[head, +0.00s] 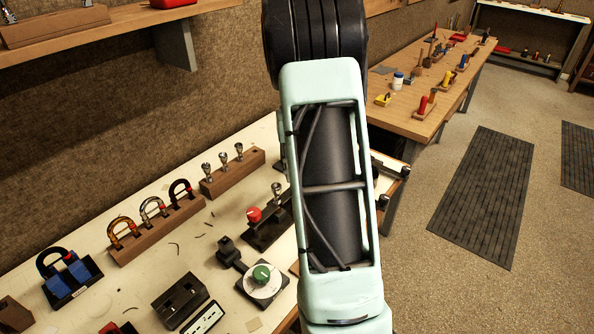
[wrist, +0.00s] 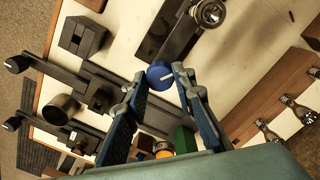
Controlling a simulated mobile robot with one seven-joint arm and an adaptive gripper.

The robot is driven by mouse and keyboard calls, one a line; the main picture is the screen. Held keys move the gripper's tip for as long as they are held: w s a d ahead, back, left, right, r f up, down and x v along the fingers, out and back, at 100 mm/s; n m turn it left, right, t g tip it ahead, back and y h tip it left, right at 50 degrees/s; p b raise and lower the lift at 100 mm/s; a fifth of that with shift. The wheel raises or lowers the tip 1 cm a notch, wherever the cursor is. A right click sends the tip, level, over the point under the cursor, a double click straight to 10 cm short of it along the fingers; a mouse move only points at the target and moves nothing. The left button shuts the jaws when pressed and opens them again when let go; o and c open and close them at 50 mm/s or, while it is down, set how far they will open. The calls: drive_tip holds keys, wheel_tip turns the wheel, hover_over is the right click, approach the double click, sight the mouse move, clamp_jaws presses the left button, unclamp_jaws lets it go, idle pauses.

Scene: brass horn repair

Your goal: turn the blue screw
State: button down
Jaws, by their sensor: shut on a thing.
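The blue screw (wrist: 160,74) shows in the wrist view as a round blue knob with a white line across its end. My gripper (wrist: 161,79) has its two dark fingertips closed on either side of it, so it is shut on the screw. The dark fixture around the screw is partly hidden by the fingers. In the head view my arm covers the middle of the picture, and the gripper and the blue screw are hidden there.
A fixture with a red knob (head: 254,214) and a white dial with a green knob (head: 262,274) stand left of my arm on the bench. Wooden racks hold silver pieces (head: 223,158) and curved tubes (head: 152,209). A metal cup (wrist: 58,109) sits left of the fingers.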

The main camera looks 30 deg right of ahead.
drive_tip(key=m, duration=0.5)
drive_tip(key=shift+r+m+p, duration=0.1)
drive_tip(key=shift+m+p, duration=0.2)
drive_tip(key=m+p, duration=0.1)
drive_tip(key=m, duration=0.3)
drive_tip(key=shift+m, duration=0.3)
drive_tip(key=m+p, duration=0.1)
drive_tip(key=m, duration=0.4)
drive_tip(key=shift+m+p, duration=0.85)
drive_tip(key=shift+m, duration=1.15)
drive_tip(key=c, duration=1.6)
unclamp_jaws()
wheel_tip(320, 180, up, 12)
